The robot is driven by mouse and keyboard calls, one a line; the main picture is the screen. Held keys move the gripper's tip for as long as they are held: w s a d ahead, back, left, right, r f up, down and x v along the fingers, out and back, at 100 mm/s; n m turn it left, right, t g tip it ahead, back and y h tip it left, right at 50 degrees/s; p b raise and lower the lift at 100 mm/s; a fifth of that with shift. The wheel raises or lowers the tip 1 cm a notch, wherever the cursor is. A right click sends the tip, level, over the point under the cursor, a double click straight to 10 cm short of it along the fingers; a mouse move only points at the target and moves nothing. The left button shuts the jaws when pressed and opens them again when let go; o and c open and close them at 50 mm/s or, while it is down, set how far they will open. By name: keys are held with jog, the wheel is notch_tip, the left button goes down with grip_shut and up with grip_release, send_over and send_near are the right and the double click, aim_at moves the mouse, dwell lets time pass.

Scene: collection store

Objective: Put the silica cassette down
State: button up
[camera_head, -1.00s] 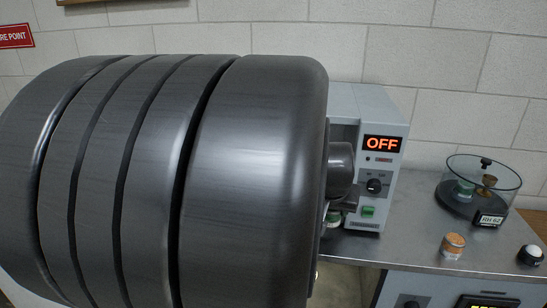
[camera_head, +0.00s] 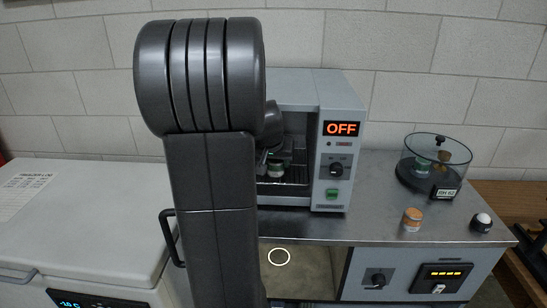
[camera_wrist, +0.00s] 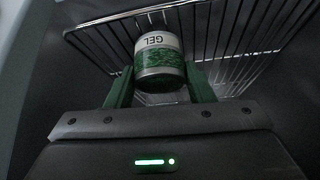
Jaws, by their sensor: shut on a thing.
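The silica cassette (camera_wrist: 160,57) is a small round canister with a white band lettered GEL and green contents. In the wrist view my gripper (camera_wrist: 160,88) is shut on it, with a green finger on each side. The cassette also shows in the head view (camera_head: 276,170), inside the open grey oven (camera_head: 335,110), just above or on its wire rack (camera_head: 290,181). I cannot tell whether its base touches the rack. My arm hides the left part of the oven.
The oven display reads OFF. To its right on the metal bench (camera_head: 375,190) are a glass-covered desiccator (camera_head: 432,165) with small items inside, an orange jar (camera_head: 412,219) and a black-and-white knob-like object (camera_head: 482,222). A white chest freezer (camera_head: 80,220) stands at left.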

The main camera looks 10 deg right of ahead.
jog(key=shift+w+a, duration=0.1)
jog(key=shift+w, duration=0.7)
jog(key=shift+s+f, duration=0.15)
jog(key=shift+f, duration=0.25)
jog(key=o, duration=1)
jog(key=shift+r, duration=0.1)
jog(key=shift+r, duration=0.25)
jog(key=v, duration=0.7)
jog(key=shift+s+r, duration=0.15)
